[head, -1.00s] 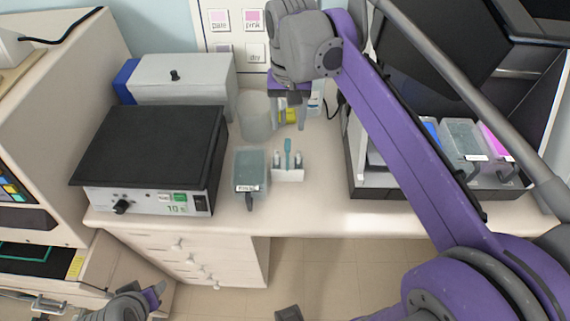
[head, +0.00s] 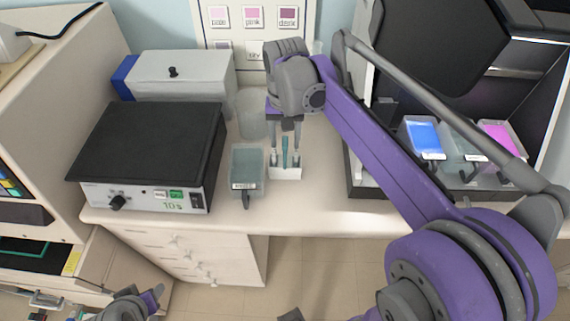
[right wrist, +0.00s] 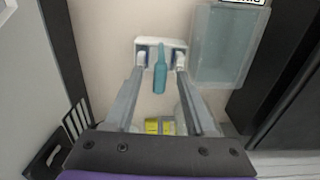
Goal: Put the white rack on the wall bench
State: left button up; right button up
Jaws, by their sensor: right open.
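The white rack (head: 287,173) stands upright on the pale bench top (head: 325,190), with a teal bottle-shaped item (head: 286,152) at its middle. The right wrist view also shows the rack (right wrist: 151,43) and the teal item (right wrist: 160,68). My right gripper (head: 285,157) is open, pointing down above the rack, with one finger on each side of the teal item. In the right wrist view its fingertips (right wrist: 158,73) are close to the rack's two ends; I cannot tell whether they touch. My left gripper (head: 150,300) is low at the left, and its jaws are unclear.
A lidded staining jar (head: 246,168) stands just left of the rack. A black-topped hot plate (head: 150,145) is further left, and a clear beaker (head: 252,115) is behind. A dark tray (head: 365,185) with coloured containers is at the right. Bare bench lies between.

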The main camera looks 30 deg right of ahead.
jog(key=shift+f, duration=0.55)
grip_shut()
dwell(1.0)
